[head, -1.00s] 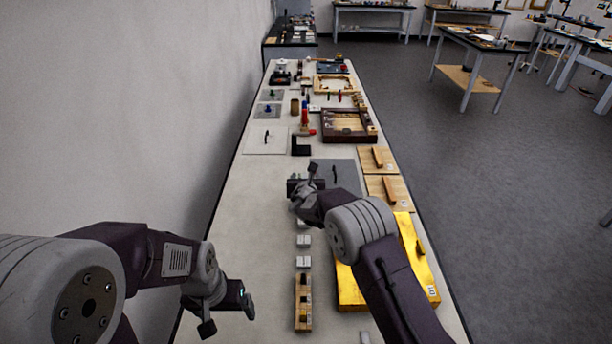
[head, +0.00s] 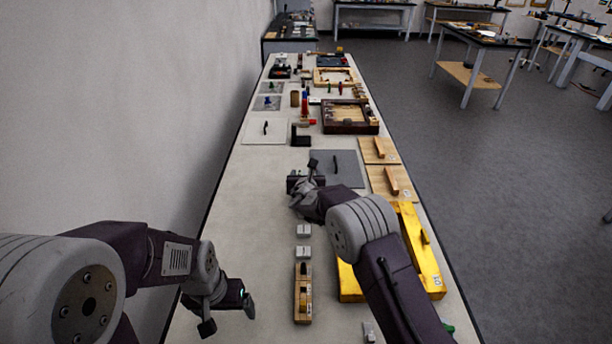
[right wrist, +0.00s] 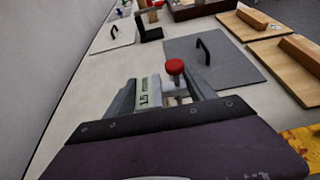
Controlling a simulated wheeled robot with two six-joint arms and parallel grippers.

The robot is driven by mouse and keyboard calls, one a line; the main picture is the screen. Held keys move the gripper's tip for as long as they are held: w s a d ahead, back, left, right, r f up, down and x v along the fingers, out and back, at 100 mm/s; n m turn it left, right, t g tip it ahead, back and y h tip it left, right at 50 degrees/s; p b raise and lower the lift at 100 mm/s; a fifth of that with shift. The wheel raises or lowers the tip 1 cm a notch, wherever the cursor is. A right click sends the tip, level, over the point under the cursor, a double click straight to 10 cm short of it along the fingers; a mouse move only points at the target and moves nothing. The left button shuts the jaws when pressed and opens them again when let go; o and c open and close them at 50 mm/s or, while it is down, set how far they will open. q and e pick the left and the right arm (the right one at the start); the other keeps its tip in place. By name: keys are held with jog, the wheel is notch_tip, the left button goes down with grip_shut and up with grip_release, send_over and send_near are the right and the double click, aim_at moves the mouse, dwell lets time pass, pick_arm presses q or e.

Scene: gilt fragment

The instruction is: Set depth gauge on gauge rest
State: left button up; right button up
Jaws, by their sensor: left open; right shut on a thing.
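My right gripper (right wrist: 168,92) is shut on a small metallic device with a red knob (right wrist: 175,66) and a pale label reading about 1.5, seen in the right wrist view; I take it to be the depth gauge. In the head view this gripper (head: 306,178) is above the bench beside a grey plate (head: 347,171), and the gauge there is too small to make out. My left gripper (head: 232,309) is open and empty over the bench's near left. I cannot tell for sure which thing is the gauge rest; a slotted wooden block (head: 303,306) stands near the front.
Small pale blocks (head: 303,252) stand in line with the wooden block. Yellow pieces (head: 422,252) and wooden boards with handles (head: 380,150) line the right edge. A black angled block (head: 300,136) and a dark-framed tray (head: 350,128) are farther back.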

pick_arm(q)
jog(key=shift+f, duration=0.35)
pick_arm(e)
jog(key=shift+f, duration=0.25)
jog(key=o, duration=1.7)
pick_arm(q)
jog(key=shift+f+b, duration=0.1)
jog(key=shift+b, duration=0.25)
pick_arm(e)
jog(key=shift+s, duration=0.1)
